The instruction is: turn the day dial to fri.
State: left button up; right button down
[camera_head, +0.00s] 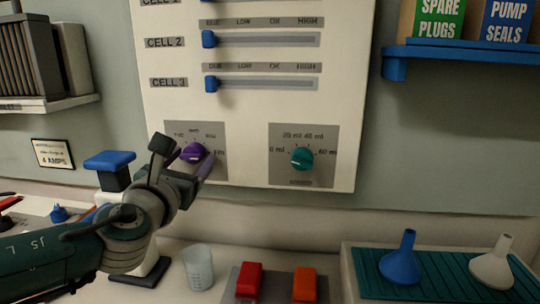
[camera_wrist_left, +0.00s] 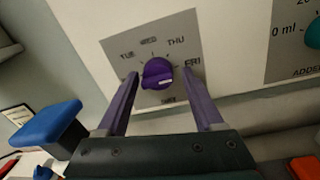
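The purple day dial (camera_head: 193,152) sits on a grey plate on the white panel. In the left wrist view the dial (camera_wrist_left: 156,73) shows TUE, WED, THU and FRI around it, with FRI at the right. A white mark shows on the dial's lower right; I cannot tell exactly which day it points to. My left gripper (camera_head: 188,160) is at the dial, partly covering its plate in the head view. In the left wrist view its purple fingers (camera_wrist_left: 160,76) are open, one on each side of the dial, with gaps visible. My right gripper is not in view.
A teal dial (camera_head: 302,158) is to the right on the same panel, below blue sliders. A blue-topped post (camera_head: 110,162) stands left of the gripper. A clear cup (camera_head: 198,267), red and orange blocks, and a teal tray (camera_head: 360,272) with funnels are below.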

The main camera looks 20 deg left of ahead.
pick_arm(q)
jog(key=shift+o, duration=0.4)
jog(key=shift+a, duration=0.1)
jog(key=shift+s, duration=0.1)
jog(key=shift+s, duration=0.3)
jog(key=p+v, duration=0.1)
jog(key=v, duration=0.8)
